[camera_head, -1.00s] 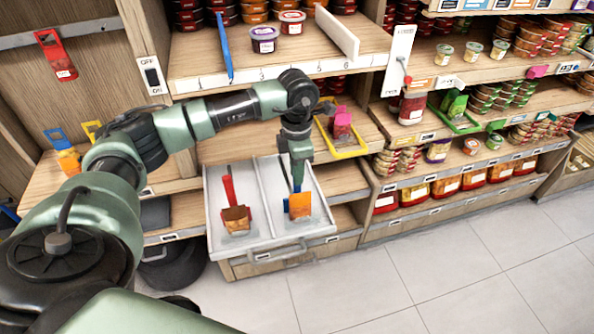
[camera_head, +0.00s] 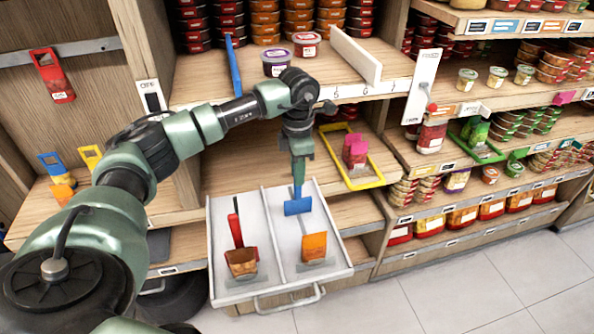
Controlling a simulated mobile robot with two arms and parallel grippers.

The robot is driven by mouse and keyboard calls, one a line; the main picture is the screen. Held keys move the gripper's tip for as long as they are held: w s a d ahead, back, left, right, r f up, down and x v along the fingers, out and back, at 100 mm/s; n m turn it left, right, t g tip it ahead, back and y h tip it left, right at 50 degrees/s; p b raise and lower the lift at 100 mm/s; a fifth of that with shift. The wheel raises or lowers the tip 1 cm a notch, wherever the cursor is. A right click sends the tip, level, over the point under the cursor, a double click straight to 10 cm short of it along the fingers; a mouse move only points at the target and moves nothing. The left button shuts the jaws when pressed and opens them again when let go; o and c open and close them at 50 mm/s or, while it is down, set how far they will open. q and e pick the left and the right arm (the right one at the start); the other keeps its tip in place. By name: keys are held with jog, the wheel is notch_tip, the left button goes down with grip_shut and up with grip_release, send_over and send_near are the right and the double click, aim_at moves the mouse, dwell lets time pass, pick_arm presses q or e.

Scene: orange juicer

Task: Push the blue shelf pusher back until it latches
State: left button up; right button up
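A thin upright blue panel (camera_head: 232,66) stands at the front of the upper shelf, left of centre. A second blue piece (camera_head: 297,206), with a wide flat part, is in the right half of the pulled-out white drawer (camera_head: 222,292), above an orange packet (camera_head: 314,246). I cannot tell for sure which blue piece is the shelf pusher. My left gripper (camera_head: 299,168) points down over the back of the drawer, at the top of the lower blue piece. They overlap in the view. The fingers are too small to show whether they grip it. My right gripper is not in view.
A red-handled packet (camera_head: 241,262) lies in the drawer's left half. A yellow frame (camera_head: 365,180) with a pink item is on the shelf to the right. A white upright panel (camera_head: 357,54) and stacked tubs fill the upper shelf. Clear floor (camera_head: 460,290) is at the front right.

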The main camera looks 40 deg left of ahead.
pick_arm(q)
jog(key=shift+o, duration=0.9)
jog(key=shift+w, duration=0.1)
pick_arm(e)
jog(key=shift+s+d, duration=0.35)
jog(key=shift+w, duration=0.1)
